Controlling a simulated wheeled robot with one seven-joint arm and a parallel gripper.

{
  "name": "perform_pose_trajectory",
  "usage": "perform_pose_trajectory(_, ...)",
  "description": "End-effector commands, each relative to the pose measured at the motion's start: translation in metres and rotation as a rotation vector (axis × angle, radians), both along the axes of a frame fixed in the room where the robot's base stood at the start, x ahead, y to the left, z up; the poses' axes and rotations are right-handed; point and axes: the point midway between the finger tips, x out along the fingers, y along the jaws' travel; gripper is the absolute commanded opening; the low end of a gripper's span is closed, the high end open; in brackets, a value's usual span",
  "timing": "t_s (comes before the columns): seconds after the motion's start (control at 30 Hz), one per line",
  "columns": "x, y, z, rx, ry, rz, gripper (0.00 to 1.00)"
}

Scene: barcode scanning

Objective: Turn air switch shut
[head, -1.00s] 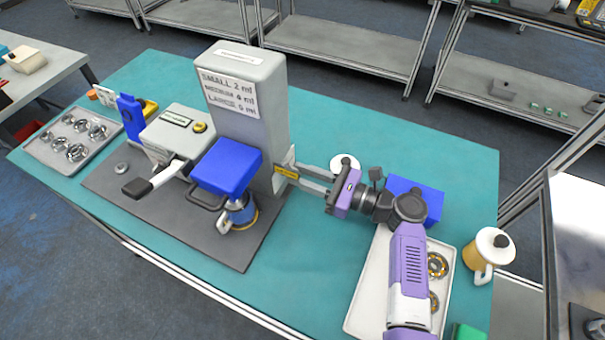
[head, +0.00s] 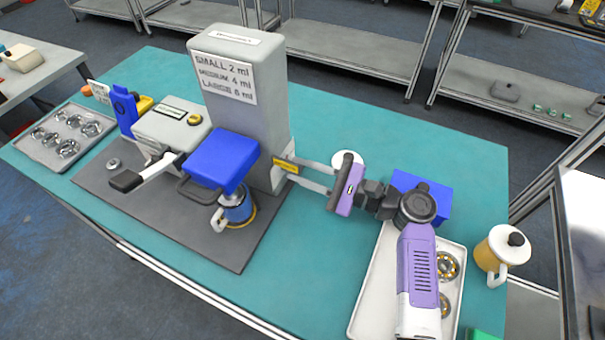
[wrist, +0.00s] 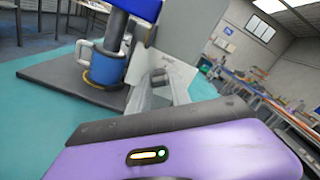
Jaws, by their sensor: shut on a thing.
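The air switch is at the right side of the tall grey machine (head: 238,110), by a yellow label (head: 286,165); the fingers mostly hide it. My gripper (head: 288,175) reaches left from my purple wrist, its two long fingers against that side of the machine. It is shut on the small switch part there. In the wrist view, the grey fingers (wrist: 160,90) meet the machine's side; the switch's handle angle cannot be made out.
Left of the fingers stands a blue press head (head: 222,158) over a blue cup (head: 238,208). A blue box (head: 428,200) and a white tray (head: 372,300) of bearings lie under my arm. A mug (head: 500,255) stands at the right table edge.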

Motion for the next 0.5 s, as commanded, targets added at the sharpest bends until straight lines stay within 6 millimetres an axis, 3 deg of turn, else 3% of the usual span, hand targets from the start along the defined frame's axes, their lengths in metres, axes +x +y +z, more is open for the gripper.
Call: perform_pose_trajectory(0.5, -0.0014, 0.0002, -0.0010, -0.047, -0.127, 0.002, 0.00)
